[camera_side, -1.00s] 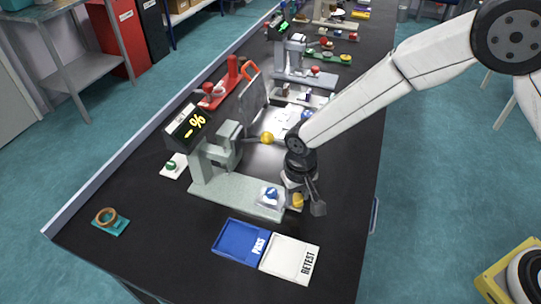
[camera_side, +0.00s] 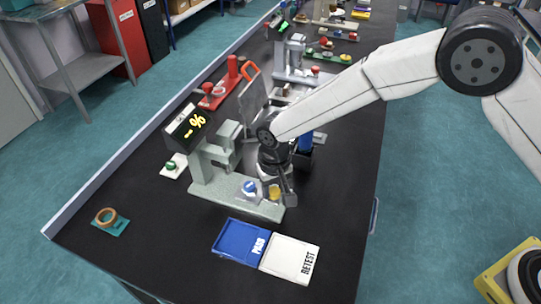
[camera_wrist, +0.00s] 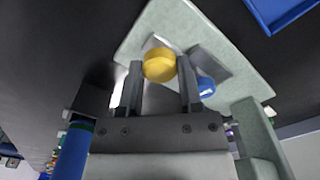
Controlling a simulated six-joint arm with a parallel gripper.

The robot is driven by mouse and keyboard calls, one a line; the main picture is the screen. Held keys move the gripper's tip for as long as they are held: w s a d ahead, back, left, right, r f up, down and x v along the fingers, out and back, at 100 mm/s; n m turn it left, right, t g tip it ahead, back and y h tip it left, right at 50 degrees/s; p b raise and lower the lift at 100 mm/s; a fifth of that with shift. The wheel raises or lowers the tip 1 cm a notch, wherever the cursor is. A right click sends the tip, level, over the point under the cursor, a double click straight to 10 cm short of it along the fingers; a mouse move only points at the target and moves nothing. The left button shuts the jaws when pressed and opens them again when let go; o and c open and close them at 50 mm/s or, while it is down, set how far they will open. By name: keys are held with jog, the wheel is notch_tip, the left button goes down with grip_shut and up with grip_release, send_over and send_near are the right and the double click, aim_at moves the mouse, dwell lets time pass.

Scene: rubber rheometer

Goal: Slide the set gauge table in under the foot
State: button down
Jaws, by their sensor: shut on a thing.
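The pale green gauge stand (camera_side: 225,192) is near the middle of the bench, with a foot (camera_side: 222,164) under its arm. The small silver gauge table (camera_wrist: 210,61) is on the stand's base, to the right of the foot and apart from it in the side view. It carries a blue round piece (camera_side: 250,187) with a white mark and has a yellow knob (camera_side: 274,192) at its right end. In the wrist view the yellow knob (camera_wrist: 159,66) is between the fingers of my gripper (camera_wrist: 160,74), which is shut on it. My gripper partly hides the table.
A blue PASS tray (camera_side: 240,240) and white RETEST tray (camera_side: 289,258) lie in front of the stand. A teal holder with a brown ring (camera_side: 106,217) is at left. A display (camera_side: 188,127) tops the stand. Other instruments stand behind.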

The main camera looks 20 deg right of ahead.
aim_at(251, 185)
jog(key=shift+w+a, duration=2.1)
jog(key=shift+c, duration=1.3)
grip_release()
jog(key=shift+r, duration=0.15)
jog(key=shift+r, duration=3.75)
